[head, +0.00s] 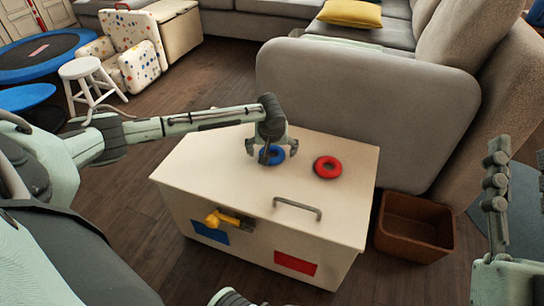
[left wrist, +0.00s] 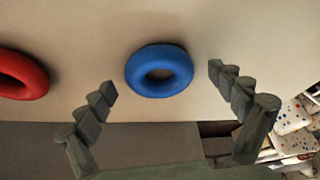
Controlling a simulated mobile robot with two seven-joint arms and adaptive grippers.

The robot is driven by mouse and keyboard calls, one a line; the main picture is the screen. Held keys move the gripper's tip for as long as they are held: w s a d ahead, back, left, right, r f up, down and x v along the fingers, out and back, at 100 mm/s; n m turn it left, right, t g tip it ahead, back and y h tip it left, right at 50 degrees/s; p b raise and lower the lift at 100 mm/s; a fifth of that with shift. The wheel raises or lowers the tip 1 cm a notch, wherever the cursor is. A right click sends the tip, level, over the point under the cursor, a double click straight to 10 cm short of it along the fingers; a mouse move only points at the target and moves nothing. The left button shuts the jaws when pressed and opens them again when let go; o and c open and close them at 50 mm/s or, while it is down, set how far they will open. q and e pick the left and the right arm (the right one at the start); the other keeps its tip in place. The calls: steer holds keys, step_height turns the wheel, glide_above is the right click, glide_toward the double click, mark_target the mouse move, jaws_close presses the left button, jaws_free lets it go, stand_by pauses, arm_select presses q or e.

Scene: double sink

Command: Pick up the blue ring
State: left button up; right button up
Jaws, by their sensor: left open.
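The blue ring (head: 275,155) lies flat on the pale top of a white box (head: 215,165). My left gripper (head: 265,158) is over it in the head view, its fingers hiding part of the ring. In the left wrist view the whole blue ring (left wrist: 160,70) shows beyond and between the spread fingertips (left wrist: 162,80). The left gripper is open and holds nothing. Contact with the ring cannot be seen. A red ring (head: 328,167) lies to the right of the blue one, and it also shows at the left of the left wrist view (left wrist: 22,75).
The box has a grey handle (head: 298,206), a yellow knob (head: 222,218), and blue and red front patches. A brown bin (head: 415,228) stands to its right. A grey sofa (head: 365,110) stands close behind.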

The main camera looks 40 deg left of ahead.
arm_select(q)
steer(key=c, duration=1.2)
steer(key=shift+r, duration=0.1)
